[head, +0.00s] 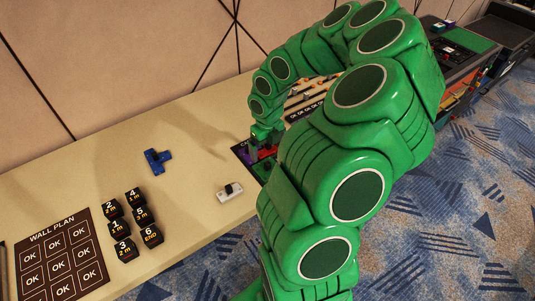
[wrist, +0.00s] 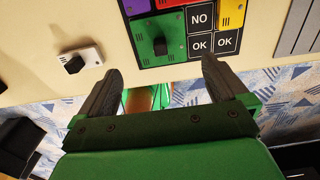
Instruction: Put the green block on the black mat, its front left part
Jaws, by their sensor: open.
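The green block (wrist: 171,46), with a dark knob on top, lies on the black mat (wrist: 146,62) in the wrist view. It sits at the mat's front left part, in front of the purple and red pieces. My gripper (wrist: 160,66) is open and empty. Its fingertips are apart, on the near side of the green block, and do not appear to touch it. In the head view my gripper (head: 264,140) is over the mat area, and my arm hides much of the mat there.
A white piece with a black knob (wrist: 83,57) lies left of the mat. A blue piece (head: 157,160), black numbered blocks (head: 125,249) and a wall plan board (head: 57,262) lie further left. The table front edge is close.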

